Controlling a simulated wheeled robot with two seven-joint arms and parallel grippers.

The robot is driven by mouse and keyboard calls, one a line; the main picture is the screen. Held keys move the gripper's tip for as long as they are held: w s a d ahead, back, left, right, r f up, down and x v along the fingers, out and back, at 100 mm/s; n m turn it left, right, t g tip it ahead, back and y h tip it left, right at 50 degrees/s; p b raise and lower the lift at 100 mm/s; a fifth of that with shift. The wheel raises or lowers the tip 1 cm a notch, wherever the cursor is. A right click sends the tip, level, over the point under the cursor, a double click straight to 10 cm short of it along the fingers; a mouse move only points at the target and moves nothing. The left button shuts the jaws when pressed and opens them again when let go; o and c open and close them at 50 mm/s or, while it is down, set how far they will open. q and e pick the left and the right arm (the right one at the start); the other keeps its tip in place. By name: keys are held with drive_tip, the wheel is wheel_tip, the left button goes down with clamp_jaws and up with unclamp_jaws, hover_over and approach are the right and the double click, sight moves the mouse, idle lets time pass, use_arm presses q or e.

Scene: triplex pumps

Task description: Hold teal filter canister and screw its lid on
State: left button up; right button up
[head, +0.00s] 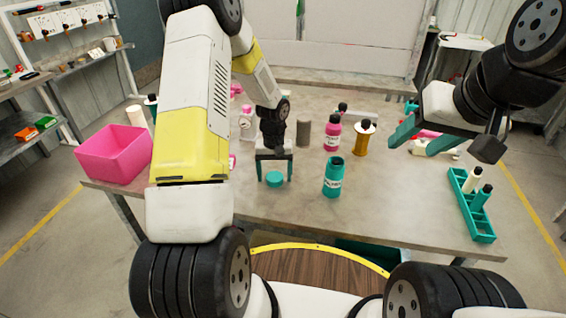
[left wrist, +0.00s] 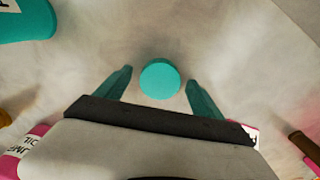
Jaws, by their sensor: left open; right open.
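The teal filter canister (head: 333,178) stands upright on the table, with a white label and a dark top. Part of a teal body, likely the same canister, shows in the left wrist view (left wrist: 25,20). A round teal lid (head: 275,179) lies flat on the table left of the canister; it also shows in the left wrist view (left wrist: 159,79). My left gripper (head: 274,178) is open above the lid, its fingers on either side of it and apart from it. My right gripper (head: 413,140) is open and empty above the table's right side.
A pink bin (head: 115,153) is at the table's left edge. A teal rack (head: 471,205) with bottles is at the right. A pink bottle (head: 332,135), an amber bottle (head: 364,138) and a grey cylinder (head: 303,131) stand behind the canister. The table's front middle is clear.

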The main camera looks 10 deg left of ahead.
sight(274, 177)
idle(0.3)
use_arm(q)
drive_tip(key=c, duration=1.4)
drive_tip(key=shift+r, duration=0.75)
drive_tip(key=shift+s+r, duration=0.2)
drive_tip(key=shift+r, duration=0.9)
drive_tip(key=s, duration=1)
drive_tip(key=s+r, duration=0.1)
drive_tip(key=s, duration=0.4)
drive_tip(key=shift+s+a+r, duration=0.1)
drive_tip(key=shift+s+a, duration=0.05)
drive_tip(key=shift+s, duration=0.2)
